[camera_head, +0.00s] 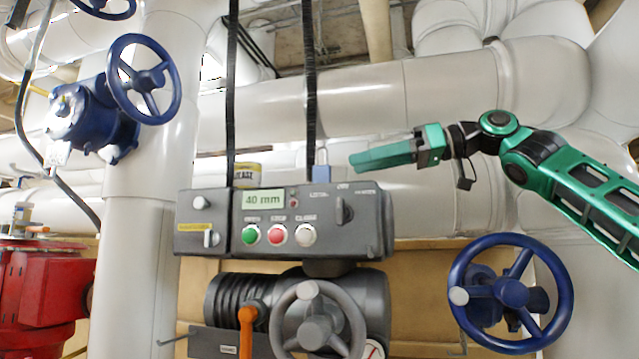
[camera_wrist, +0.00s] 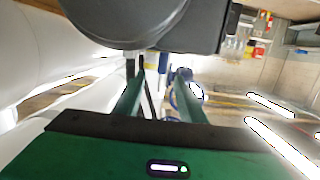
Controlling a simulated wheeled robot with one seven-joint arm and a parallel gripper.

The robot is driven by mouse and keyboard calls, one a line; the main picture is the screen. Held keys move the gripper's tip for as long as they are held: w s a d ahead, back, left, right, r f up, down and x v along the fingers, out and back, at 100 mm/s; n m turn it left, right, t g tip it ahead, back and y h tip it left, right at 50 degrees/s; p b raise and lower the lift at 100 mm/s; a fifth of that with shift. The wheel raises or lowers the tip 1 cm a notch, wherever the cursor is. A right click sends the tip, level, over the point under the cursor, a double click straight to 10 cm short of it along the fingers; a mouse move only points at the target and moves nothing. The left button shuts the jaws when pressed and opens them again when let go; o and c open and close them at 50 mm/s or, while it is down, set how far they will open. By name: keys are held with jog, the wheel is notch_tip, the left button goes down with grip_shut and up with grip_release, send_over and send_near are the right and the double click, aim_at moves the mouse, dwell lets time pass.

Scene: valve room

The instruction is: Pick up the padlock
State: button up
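The padlock (camera_head: 321,172) has a small blue body and a thin grey shackle. It stands on top of the grey control box (camera_head: 375,225), right of its middle. My gripper (camera_head: 356,161) is level with the padlock and a short way to its right in the head view, its green fingers pointing left. In the wrist view the two fingers of my gripper (camera_wrist: 158,82) are apart, with no held thing visible. Small blue shapes show between them; I cannot tell whether one is the padlock.
A grease can (camera_head: 246,175) stands left of the padlock, behind the box. Black straps (camera_head: 311,85) hang close by the padlock and the can. A large pale pipe (camera_head: 360,92) runs behind. A blue handwheel (camera_head: 511,292) is below my arm. A dark grey housing (camera_wrist: 125,22) fills the wrist view's top.

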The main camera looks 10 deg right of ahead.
aim_at(330, 166)
jog(key=x, duration=0.7)
jog(key=shift+a, duration=0.45)
grip_shut()
